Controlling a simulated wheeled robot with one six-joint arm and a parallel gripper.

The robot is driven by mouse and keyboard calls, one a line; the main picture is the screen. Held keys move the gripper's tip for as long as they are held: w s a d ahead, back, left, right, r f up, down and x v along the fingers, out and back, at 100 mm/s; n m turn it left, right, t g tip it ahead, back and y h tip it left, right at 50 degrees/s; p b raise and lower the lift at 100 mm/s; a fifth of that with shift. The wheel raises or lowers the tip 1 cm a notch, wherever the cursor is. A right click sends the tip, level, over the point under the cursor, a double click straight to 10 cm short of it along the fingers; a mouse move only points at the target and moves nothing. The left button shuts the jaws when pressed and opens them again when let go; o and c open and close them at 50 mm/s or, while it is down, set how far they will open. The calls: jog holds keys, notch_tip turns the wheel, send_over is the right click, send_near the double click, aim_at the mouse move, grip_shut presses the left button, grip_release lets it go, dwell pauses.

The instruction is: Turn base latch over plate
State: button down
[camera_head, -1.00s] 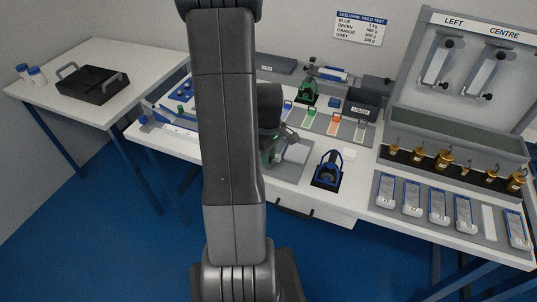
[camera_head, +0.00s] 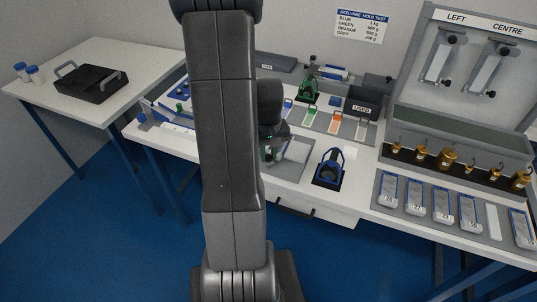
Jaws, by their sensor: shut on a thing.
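My gripper (camera_head: 268,156) is low over the left part of a light grey plate (camera_head: 293,153) on the main bench, just right of my dark arm. It points down and is shut on a small part there, which I take to be the base latch. The latch is mostly hidden by the fingers and too small to make out, so its angle over the plate cannot be told. My arm hides the bench left of the gripper.
A blue-framed holder (camera_head: 329,168) stands right of the plate. Behind are coloured strips (camera_head: 312,117), a green holder (camera_head: 308,92) and a dark USED box (camera_head: 363,103). A side table (camera_head: 122,83) holds a black tray (camera_head: 91,84).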

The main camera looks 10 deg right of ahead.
aim_at(268, 157)
jog(key=m+b, duration=0.1)
jog(key=m, duration=0.4)
jog(key=shift+m, duration=0.3)
jog(key=shift+m+b, duration=0.3)
jog(key=shift+m, duration=1.9)
jog(key=c, duration=1.3)
grip_release()
jog(key=shift+o, duration=0.2)
jog(key=shift+r, duration=0.15)
notch_tip(268, 157, up, 14)
jog(key=shift+f, duration=0.2)
